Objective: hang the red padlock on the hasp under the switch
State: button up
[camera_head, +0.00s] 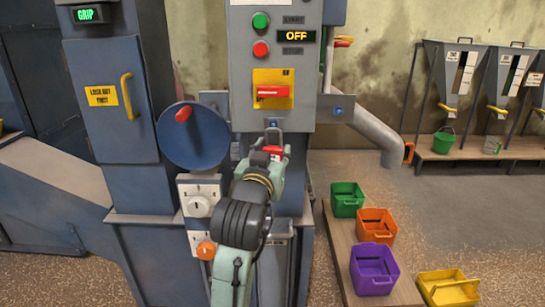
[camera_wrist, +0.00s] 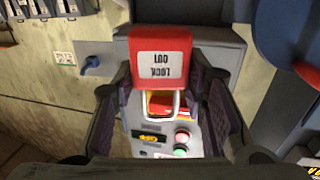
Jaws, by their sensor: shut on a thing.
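The red padlock (camera_head: 274,150) is held between the two fingers of my gripper (camera_head: 268,155), just below the grey control box. In the wrist view the padlock (camera_wrist: 157,56) shows its lettered face, and my gripper's fingers (camera_wrist: 160,85) press on its sides. Its shackle (camera_wrist: 163,98) points toward the switch. The switch (camera_head: 273,92) has a red handle on a yellow plate; it also shows behind the shackle in the wrist view (camera_wrist: 160,111). A grey loop stands above the padlock in the head view. I cannot tell the hasp from the shackle, nor whether they touch.
A blue wheel (camera_head: 194,135) with a red knob is close left of my gripper. White dial boxes (camera_head: 199,196) sit below it. The box display (camera_head: 297,37) reads OFF. Coloured bins (camera_head: 374,268) stand at lower right. A grey pipe (camera_head: 375,132) runs down to the right.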

jog(key=x, duration=0.2)
jog(key=a+x, duration=0.1)
jog(key=x, duration=0.1)
jog(key=shift+w, duration=0.35)
jog(key=shift+w, duration=0.25)
dwell(0.6)
jog(key=shift+a+p+x, duration=0.15)
jog(key=shift+p+x, duration=0.05)
jog(key=shift+x, duration=0.6)
jog(key=shift+a+p+x, duration=0.1)
jog(key=shift+p+x, duration=0.1)
jog(key=shift+x, duration=0.6)
jog(key=shift+w+f+b, duration=0.1)
jog(key=shift+f+b, duration=0.45)
jog(key=shift+f, duration=0.25)
jog(key=o, duration=1.3)
jog(key=shift+c, duration=0.2)
